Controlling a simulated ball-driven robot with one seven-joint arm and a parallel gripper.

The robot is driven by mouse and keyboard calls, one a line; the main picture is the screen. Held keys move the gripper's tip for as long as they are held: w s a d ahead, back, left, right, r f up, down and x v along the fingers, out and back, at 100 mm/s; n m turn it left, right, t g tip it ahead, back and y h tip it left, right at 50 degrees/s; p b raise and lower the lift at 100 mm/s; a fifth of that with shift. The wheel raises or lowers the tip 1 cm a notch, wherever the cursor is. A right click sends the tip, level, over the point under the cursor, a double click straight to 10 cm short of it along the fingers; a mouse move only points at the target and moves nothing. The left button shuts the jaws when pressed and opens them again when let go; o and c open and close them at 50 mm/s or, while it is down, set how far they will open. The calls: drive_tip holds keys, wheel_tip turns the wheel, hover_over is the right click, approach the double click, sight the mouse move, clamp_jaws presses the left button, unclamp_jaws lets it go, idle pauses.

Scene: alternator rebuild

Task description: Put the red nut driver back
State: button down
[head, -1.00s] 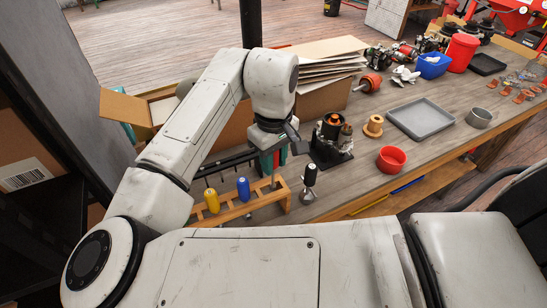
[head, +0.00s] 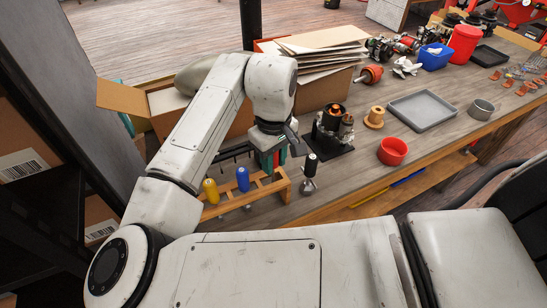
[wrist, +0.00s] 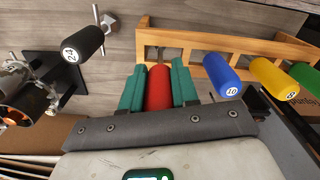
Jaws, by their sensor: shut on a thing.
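The red nut driver (wrist: 159,88) is held by its handle between the green fingers of my gripper (wrist: 159,86). In the head view my gripper (head: 270,160) is over the right part of the wooden rack (head: 283,186). In the wrist view the driver's far end points at the rack (wrist: 195,39); I cannot tell whether its shaft is in a slot. The blue driver (wrist: 222,75), yellow driver (wrist: 272,78) and green driver (wrist: 305,75) are along the rack. The blue one (head: 242,179) and yellow one (head: 211,191) also show in the head view.
A black-handled driver marked 24 (wrist: 83,43) stands apart from the rack, near the black fixture (head: 333,137). A red cup (head: 393,151) and grey tray (head: 423,110) are farther right. A cardboard box (head: 325,92) with stacked sheets stands behind my gripper.

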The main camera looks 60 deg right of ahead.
drive_tip(key=shift+f, duration=0.15)
drive_tip(key=shift+f+b, duration=0.65)
drive_tip(key=shift+f, duration=0.95)
drive_tip(key=shift+f, duration=0.5)
